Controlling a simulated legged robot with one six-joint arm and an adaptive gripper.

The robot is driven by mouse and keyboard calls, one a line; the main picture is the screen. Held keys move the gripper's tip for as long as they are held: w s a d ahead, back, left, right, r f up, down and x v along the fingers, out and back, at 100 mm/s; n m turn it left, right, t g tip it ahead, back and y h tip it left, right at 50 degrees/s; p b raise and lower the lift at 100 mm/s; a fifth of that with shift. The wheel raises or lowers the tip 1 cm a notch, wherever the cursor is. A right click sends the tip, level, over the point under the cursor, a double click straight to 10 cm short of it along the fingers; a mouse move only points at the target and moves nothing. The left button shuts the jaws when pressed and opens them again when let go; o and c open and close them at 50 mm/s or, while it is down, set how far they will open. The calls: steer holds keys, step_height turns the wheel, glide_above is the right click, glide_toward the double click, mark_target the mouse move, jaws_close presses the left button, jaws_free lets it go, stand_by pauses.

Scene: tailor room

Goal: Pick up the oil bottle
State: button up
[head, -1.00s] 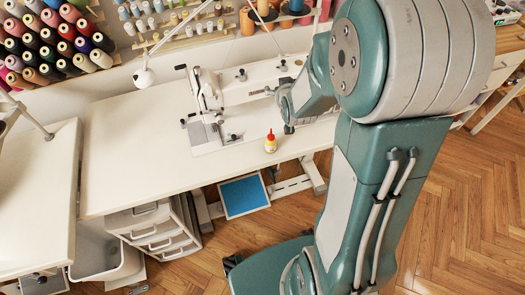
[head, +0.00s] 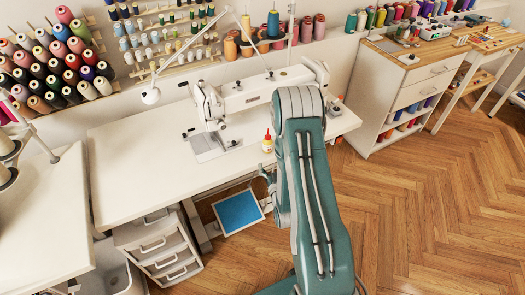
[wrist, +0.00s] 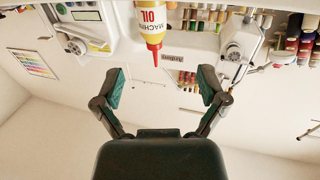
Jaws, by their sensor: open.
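The oil bottle (head: 267,143) is small and yellow with a red cap and stands upright near the front edge of the white sewing table (head: 140,170). In the wrist view the picture is upside down; the bottle (wrist: 152,22) hangs cap-down at the top, with "MACHINE OIL" on its label. My gripper (wrist: 162,80) is open and empty. Its two fingers point towards the bottle, which lies beyond the fingertips and roughly between them. In the head view my arm hides most of my gripper, close to the table's front edge by the bottle.
A white sewing machine (head: 240,98) stands just behind the bottle. A lamp (head: 150,95) leans over the table. Below are a drawer unit (head: 165,250) and a blue panel (head: 239,212). Wooden floor (head: 430,210) lies open at the right.

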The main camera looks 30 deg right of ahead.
mark_target(268, 145)
steer(key=w+d, duration=0.2)
steer(key=w, duration=0.1)
steer(key=w+d, duration=0.1)
steer(key=shift+w, duration=0.4)
steer(key=w, duration=0.5)
steer(key=shift+a+r, duration=0.1)
steer(key=shift+r, duration=0.15)
steer(key=shift+w+d, duration=0.1)
steer(key=shift+d, duration=0.45)
steer(key=c, duration=0.9)
steer(key=shift+a, duration=0.2)
steer(key=shift+c, duration=1.4)
steer(key=shift+a, duration=0.15)
